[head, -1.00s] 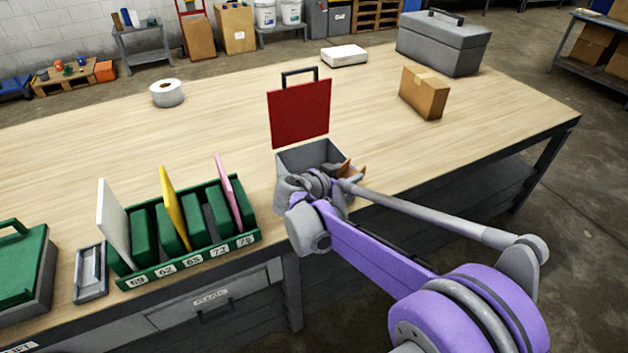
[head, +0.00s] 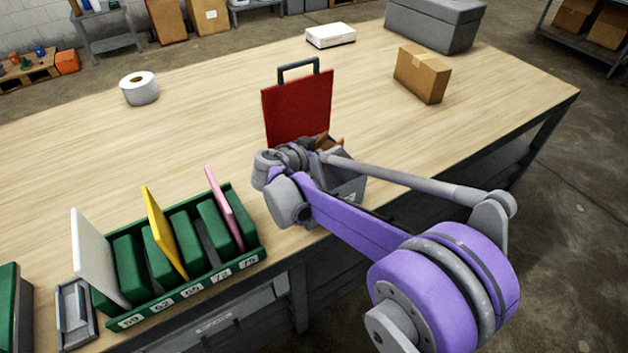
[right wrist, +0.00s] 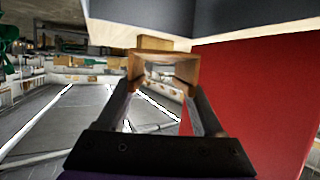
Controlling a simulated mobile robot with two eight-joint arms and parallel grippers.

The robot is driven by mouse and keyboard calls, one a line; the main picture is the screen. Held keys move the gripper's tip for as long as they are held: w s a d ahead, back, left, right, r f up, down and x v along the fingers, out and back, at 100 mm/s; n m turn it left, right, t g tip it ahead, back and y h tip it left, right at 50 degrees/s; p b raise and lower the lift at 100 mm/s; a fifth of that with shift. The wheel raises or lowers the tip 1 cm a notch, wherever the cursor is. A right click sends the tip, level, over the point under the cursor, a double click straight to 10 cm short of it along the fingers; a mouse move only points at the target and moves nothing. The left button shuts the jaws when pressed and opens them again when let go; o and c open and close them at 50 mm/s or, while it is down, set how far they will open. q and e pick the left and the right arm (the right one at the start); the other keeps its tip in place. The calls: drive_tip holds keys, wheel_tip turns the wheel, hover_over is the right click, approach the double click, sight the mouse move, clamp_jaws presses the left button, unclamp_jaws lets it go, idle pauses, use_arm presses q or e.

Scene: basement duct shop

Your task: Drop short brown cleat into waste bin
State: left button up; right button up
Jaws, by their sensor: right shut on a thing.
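My right gripper (right wrist: 162,88) is shut on a brown piece (right wrist: 165,54), which I take to be the short brown cleat, held between its fingertips. In the head view the cleat (head: 331,143) shows only partly behind my arm, next to the raised red lid (head: 297,112) of a grey bin (head: 352,190). The bin stands near the bench's front edge; my wrist hides much of its opening. I cannot tell the cleat's height above it. The red lid also fills the right of the right wrist view (right wrist: 245,95). My left gripper is not in view.
A green rack (head: 180,302) with upright panels and a small grey tray (head: 76,318) stand at left front. A white tape roll (head: 139,89), cardboard box (head: 422,73), white box (head: 331,35) and grey toolbox (head: 433,24) stand farther back. The middle of the bench (head: 200,130) is bare.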

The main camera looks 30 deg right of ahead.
wheel_tip(320, 180, down, 5)
drive_tip(key=b, duration=0.3)
drive_tip(key=shift+f, duration=0.15)
drive_tip(key=o, duration=1.4)
drive_tip(key=v, duration=1)
drive_tip(key=shift+s+a, duration=0.2)
drive_tip(key=shift+a, duration=0.1)
